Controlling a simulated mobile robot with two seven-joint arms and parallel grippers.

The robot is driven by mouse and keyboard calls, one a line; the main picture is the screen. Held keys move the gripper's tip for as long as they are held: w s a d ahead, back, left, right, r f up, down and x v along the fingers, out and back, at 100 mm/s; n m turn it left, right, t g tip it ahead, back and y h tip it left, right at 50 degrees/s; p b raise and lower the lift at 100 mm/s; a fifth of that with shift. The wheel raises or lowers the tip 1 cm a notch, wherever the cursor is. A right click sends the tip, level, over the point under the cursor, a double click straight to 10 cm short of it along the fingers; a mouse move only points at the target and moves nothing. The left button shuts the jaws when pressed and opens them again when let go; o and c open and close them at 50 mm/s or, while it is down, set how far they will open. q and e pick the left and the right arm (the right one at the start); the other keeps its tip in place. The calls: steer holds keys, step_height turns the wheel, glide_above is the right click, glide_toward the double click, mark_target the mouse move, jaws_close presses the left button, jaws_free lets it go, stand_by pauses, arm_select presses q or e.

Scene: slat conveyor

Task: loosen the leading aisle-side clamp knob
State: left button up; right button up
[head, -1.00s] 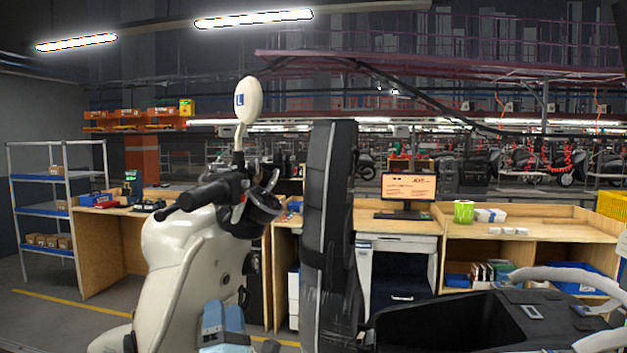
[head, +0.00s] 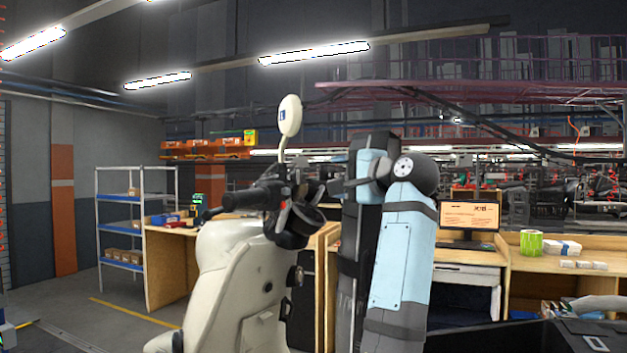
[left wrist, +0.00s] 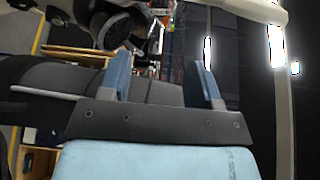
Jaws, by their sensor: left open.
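The cream scooter (head: 235,275) stands left of centre in the head view, with its black handlebar grip, dark round headlamp and a white mirror marked L. I cannot make out the clamp knob for certain in either view. My left gripper (left wrist: 161,62) shows in the left wrist view with its two blue fingers wide apart. I see nothing held between them. Dark scooter front parts (left wrist: 118,28) show beyond the fingertips, and I cannot tell the gap. In the head view a light-blue arm link of mine stands upright right of the scooter. My right gripper is not seen.
Wooden workbenches run behind, with a monitor (head: 469,219), a green roll (head: 530,242) and small white boxes. A metal shelf rack (head: 137,225) stands at the left. Dark bodywork (head: 490,335) fills the lower right. The floor at the left is clear.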

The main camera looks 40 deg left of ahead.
mark_target(298, 177)
arm_select(q)
steer(key=p+x, duration=0.2)
steer(key=x, duration=0.9)
steer(key=shift+a+r, duration=0.1)
steer(key=shift+a, duration=0.2)
steer(key=shift+w+a, duration=0.2)
steer(key=shift+a, duration=0.4)
steer(key=c, duration=0.9)
steer(key=shift+c, duration=0.2)
